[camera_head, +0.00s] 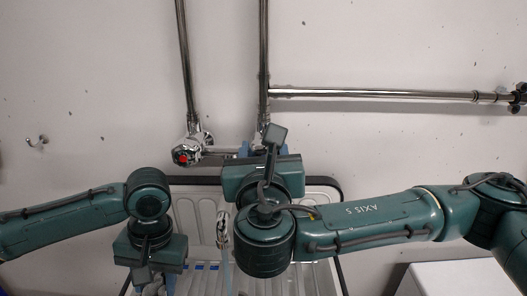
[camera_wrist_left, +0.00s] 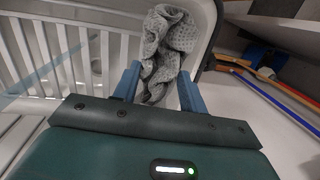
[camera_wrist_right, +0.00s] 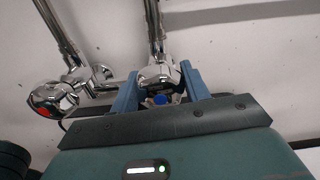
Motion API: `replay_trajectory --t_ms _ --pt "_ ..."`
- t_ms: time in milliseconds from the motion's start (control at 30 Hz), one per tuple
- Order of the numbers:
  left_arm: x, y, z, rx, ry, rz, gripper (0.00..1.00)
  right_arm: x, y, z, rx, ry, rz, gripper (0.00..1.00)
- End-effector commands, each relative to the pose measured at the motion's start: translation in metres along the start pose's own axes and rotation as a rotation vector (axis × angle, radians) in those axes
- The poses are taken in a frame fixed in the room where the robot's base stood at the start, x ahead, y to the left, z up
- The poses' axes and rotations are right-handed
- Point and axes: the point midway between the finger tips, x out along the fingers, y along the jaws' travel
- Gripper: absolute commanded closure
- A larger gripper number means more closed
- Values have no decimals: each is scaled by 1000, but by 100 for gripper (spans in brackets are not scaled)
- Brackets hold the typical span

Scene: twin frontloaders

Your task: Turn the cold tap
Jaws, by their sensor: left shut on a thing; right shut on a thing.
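The cold tap (camera_wrist_right: 158,75) is a chrome knob with a blue mark, seen in the right wrist view. My right gripper (camera_wrist_right: 160,92) has its blue fingers on either side of this knob and is shut on it. In the head view my right wrist hides most of the cold tap, and only a bit of the right gripper's blue fingers (camera_head: 243,149) shows beside it. My left gripper (camera_wrist_left: 159,88) is shut on a grey knitted cloth (camera_wrist_left: 163,45), low over the white ribbed basin in the left wrist view.
The hot tap (camera_head: 186,154) with a red mark is left of my right gripper. Chrome pipes (camera_head: 264,60) run up and across the wall. The ribbed basin (camera_head: 320,194) lies below. A wall hook (camera_head: 37,141) is at the left. Coloured sticks (camera_wrist_left: 265,80) lie right of the cloth.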

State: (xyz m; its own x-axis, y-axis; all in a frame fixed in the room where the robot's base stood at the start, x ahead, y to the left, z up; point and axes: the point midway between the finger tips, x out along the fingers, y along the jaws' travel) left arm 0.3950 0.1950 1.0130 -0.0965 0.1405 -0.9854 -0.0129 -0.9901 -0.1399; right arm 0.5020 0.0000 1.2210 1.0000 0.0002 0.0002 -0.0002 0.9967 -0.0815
Motion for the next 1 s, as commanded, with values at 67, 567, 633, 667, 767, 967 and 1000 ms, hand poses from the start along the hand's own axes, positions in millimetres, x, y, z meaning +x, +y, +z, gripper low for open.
replay_trajectory --t_ms 67,567,633,667,767,967,1000 --pt "4 1 0 0 0 0 83 0 0 -2 33 1 -1 77" --pt "34 5 -4 0 1 0 83 0 0 -4 424 3 0 77" --pt "37 5 -4 0 1 0 83 0 0 -4 483 3 0 77" --pt "38 5 -4 0 1 0 83 0 0 -4 505 4 0 77" --pt "42 6 -4 0 1 0 83 0 0 -4 580 3 0 77" --pt "47 7 -5 0 1 0 83 0 0 -3 696 3 -1 77" --pt "48 7 -5 0 1 0 83 0 0 -3 713 3 -1 77"
